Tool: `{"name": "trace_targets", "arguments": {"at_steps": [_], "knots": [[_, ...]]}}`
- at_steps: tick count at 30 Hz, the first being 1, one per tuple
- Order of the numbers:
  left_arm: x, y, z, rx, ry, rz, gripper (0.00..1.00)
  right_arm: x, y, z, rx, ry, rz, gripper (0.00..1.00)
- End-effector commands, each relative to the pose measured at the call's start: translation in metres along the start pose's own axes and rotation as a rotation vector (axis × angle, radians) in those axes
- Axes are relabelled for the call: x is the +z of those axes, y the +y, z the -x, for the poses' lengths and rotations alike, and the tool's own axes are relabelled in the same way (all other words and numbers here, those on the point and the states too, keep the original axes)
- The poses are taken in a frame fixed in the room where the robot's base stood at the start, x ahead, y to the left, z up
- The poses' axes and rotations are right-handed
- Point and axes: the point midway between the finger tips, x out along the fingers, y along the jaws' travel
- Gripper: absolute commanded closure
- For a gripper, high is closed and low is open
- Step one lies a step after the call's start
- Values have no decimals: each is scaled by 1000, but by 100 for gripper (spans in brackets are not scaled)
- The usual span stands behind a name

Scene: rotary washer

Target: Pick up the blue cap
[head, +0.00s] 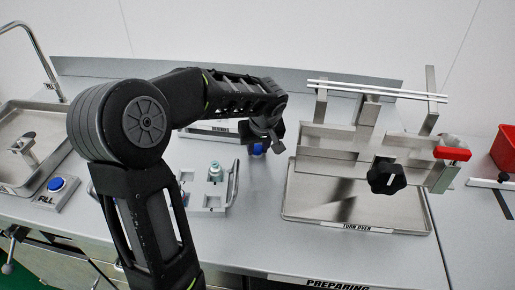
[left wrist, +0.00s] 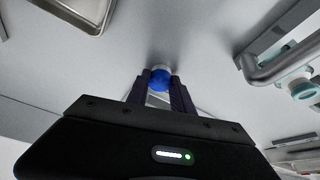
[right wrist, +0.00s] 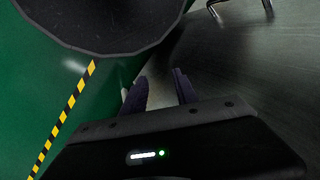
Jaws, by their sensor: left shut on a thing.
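The blue cap (left wrist: 160,79) is between the fingertips of my left gripper (left wrist: 161,88) in the left wrist view, and the fingers are shut on it. In the head view the blue cap (head: 258,149) shows just below my left gripper (head: 262,138), over the grey worktop. Whether it touches the worktop is hard to tell. My right gripper (right wrist: 161,90) shows only in the right wrist view, with its fingers apart and nothing between them, above a green floor.
A metal stand with a black knob (head: 386,177) and red handle (head: 453,154) stands in a tray (head: 300,209) to the right. A small rack with a bottle (head: 215,172) is in front of my left gripper. A sink (head: 50,137) and blue button (head: 56,184) are left.

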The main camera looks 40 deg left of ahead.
Motion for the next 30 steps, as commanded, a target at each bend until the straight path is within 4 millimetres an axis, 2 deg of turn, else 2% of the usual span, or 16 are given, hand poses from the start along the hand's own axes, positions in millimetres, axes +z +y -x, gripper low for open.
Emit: {"name": "trace_targets", "arguments": {"at_steps": [5,15,18,22,30], "knots": [[-7,0,15,2,3,2,100,0,0,0,0,0,0,65],[-31,1,74,3,4,2,100,0,1,-2,0,0,0,65],[-36,1,85,1,3,0,100,0,1,-2,0,0,0,65],[-38,0,92,0,2,1,100,0,1,-2,0,0,0,65],[-38,0,92,0,1,0,100,0,1,-2,0,0,0,65]]}}
